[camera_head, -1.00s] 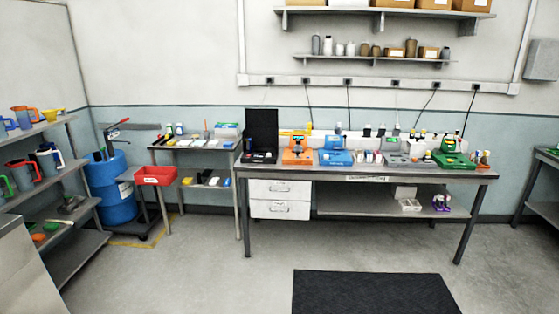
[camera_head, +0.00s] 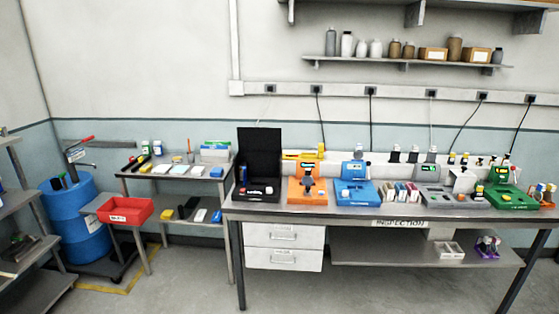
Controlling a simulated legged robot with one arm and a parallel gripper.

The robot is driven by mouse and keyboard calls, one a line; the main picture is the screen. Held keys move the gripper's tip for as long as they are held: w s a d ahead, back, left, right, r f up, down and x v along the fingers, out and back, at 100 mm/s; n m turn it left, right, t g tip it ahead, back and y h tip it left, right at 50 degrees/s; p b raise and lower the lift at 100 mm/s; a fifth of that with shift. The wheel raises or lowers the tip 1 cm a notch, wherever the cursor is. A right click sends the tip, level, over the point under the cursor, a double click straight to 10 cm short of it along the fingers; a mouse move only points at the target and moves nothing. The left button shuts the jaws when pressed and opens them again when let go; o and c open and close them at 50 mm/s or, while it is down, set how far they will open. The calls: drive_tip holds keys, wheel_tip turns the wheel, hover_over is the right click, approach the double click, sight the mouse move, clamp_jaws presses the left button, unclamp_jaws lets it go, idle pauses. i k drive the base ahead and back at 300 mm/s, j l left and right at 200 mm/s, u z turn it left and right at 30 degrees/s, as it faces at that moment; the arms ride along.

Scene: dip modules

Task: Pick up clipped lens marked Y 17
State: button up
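I cannot make out a lens marked Y 17; any such marking is too small to read from here. The inspection bench (camera_head: 400,222) stands ahead of me. On it are an open black case (camera_head: 259,192), an orange device (camera_head: 307,190), a blue device (camera_head: 356,194), a grey device (camera_head: 440,200) and a green device (camera_head: 505,198). My gripper is not in view.
A smaller side table (camera_head: 165,172) with tools stands left of the bench. A red bin (camera_head: 125,211) and a blue drum (camera_head: 78,225) stand further left. Shelving (camera_head: 25,270) is at the left edge. Two drawers (camera_head: 284,246) hang under the bench. Wall shelves run above it.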

sight(306, 179)
drive_tip(key=i, duration=0.9)
drive_tip(key=i+u, duration=0.1)
drive_tip(key=i, duration=0.75)
drive_tip(key=i+l+u, duration=0.1)
drive_tip(key=i+u, duration=0.15)
drive_tip(key=i, duration=0.2)
drive_tip(key=i+l+u, duration=0.25)
drive_tip(key=i, duration=0.15)
drive_tip(key=i+l+u, duration=0.25)
drive_tip(key=i, duration=0.15)
